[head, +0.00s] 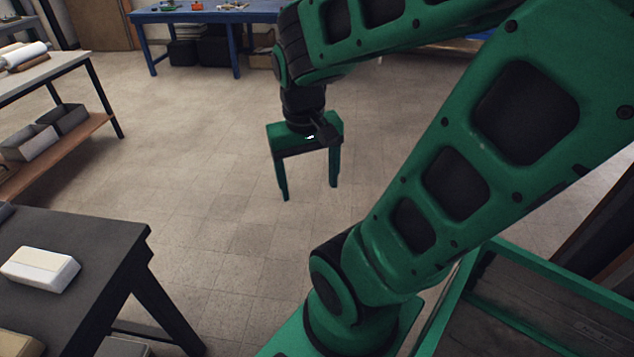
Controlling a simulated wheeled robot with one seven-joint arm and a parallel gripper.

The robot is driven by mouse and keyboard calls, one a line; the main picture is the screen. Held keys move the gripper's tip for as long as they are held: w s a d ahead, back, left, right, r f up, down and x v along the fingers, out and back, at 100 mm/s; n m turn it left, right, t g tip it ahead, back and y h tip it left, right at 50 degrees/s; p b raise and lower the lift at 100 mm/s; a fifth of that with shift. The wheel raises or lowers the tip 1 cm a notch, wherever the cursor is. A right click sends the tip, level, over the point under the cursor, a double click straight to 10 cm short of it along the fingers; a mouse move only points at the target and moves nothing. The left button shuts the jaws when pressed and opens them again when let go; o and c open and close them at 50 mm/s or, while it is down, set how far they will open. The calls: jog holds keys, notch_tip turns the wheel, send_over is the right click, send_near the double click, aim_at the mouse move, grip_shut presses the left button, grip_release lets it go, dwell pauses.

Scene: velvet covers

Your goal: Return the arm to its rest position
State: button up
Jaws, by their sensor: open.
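My gripper (309,190) hangs at the end of my green arm near the picture's centre, in the head view. Its two green fingers point down and stand wide apart with nothing between them. It is over open floor (215,170) and touches nothing. My arm is bent, its upper links rising to the top right and crossing much of the right half of the view, so what lies behind them is hidden.
A dark table (80,235) with a white block (40,268) stands at the lower left. A shelf bench with grey bins (60,120) is at the left. A blue table (215,15) stands at the back. The middle floor is clear.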

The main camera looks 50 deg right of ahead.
jog(key=s, duration=0.1)
jog(key=s+r+y, duration=0.1)
jog(key=s, duration=0.1)
jog(key=shift+s+a+r, duration=0.1)
jog(key=shift+s+r, duration=0.05)
jog(key=shift+s, duration=0.05)
jog(key=shift+w+f, duration=0.25)
jog(key=shift+w, duration=0.35)
